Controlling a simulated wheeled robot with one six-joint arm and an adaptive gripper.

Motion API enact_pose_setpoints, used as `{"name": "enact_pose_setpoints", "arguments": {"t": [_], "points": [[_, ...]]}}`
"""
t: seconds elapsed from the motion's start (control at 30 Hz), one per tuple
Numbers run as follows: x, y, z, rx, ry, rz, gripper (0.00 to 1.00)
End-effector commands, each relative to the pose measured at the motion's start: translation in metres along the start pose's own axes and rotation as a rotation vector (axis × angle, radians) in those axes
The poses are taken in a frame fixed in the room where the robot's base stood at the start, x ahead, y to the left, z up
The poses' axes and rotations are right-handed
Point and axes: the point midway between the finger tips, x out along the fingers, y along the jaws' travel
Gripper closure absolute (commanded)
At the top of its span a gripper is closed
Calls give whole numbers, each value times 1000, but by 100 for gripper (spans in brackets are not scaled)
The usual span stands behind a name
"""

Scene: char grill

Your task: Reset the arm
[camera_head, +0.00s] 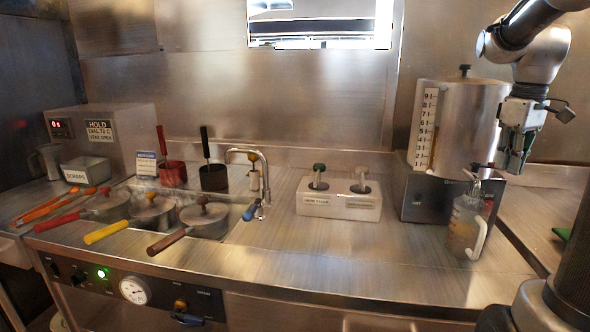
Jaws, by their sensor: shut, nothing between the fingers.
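My gripper (513,166) hangs at the upper right, pointing down, shut and empty. It is in front of the right side of the large steel urn (462,110), which has a number scale on its front. A clear measuring jug (465,228) with a pale handle stands below and to the left of the gripper on the counter. I cannot tell how far the gripper is from the urn in depth.
The steel counter (330,250) has clear room at its front middle. Lidded pans (203,218) with coloured handles sit at left, beside a tap (262,170). A white two-pump holder (339,204) stands mid-counter. A grey box (102,135) and scraps bin (87,171) are at far left.

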Motion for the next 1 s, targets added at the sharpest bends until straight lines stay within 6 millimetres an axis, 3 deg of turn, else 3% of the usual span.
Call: {"name": "enact_pose_setpoints", "arguments": {"t": [0.1,0.3,0.5,0.7,1.0], "points": [[13,-35,21,195,37,19,100],[34,-103,60,408,139,37,100],[54,-162,100,378,249,33,100],[45,-183,107,292,333,32,100],[43,-186,105,275,339,29,100]]}}
